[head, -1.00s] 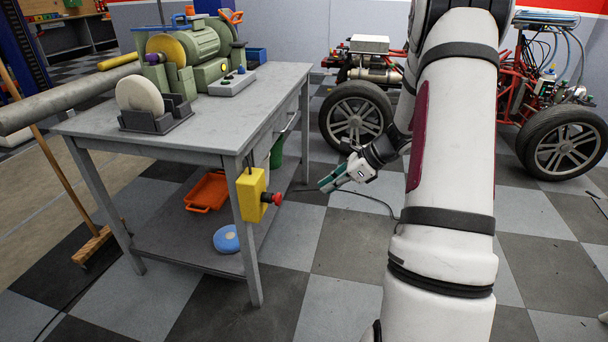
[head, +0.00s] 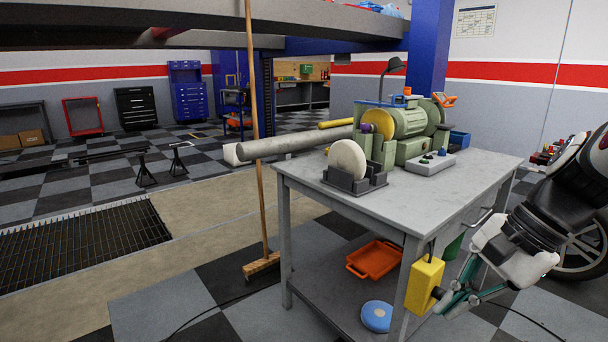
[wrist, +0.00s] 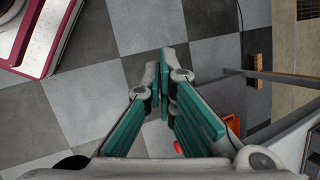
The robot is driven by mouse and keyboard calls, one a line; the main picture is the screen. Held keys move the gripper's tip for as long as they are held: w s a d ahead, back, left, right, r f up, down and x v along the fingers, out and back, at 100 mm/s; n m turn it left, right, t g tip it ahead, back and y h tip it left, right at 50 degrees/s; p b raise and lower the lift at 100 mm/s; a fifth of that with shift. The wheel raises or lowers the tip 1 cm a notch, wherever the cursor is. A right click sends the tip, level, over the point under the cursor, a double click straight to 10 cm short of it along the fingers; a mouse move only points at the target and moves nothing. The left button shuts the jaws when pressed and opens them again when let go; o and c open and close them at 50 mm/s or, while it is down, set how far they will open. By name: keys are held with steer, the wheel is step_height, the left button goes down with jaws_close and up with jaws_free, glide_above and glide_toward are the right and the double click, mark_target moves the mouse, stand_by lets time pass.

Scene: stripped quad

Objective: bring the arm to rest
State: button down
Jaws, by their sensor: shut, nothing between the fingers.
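My gripper (head: 455,300) hangs low at the right of the head view, its teal fingers pointing down and left. In the head view it overlaps the edge of a yellow switch box (head: 424,285) on the table leg; I cannot tell whether they touch. In the wrist view my gripper (wrist: 164,85) has its teal finger pads close together with nothing held. My arm (head: 560,205) enters from the right edge, bent downward.
The grey workbench (head: 450,195) carries a green grinder (head: 405,122) and a white disc (head: 347,160) in a holder. An orange tray (head: 374,259) and a blue disc (head: 377,316) lie on its lower shelf. A broom (head: 262,265) stands left. Checkered floor is open at front left.

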steer(key=s+a+n+g+h, duration=0.1)
steer(key=s+a+n+h, duration=0.15)
steer(key=s+n, duration=0.55)
steer(key=s+a+n+h, duration=0.1)
steer(key=s+n+h, duration=0.25)
steer(key=s, duration=0.85)
step_height(320, 180, up, 28)
steer(key=t+p, duration=0.3)
steer(key=p, duration=2.2)
steer(key=shift+s+d+n+t+y, duration=0.15)
steer(key=shift+d+n+t+y, duration=0.2)
steer(key=shift+d+t+y, duration=0.05)
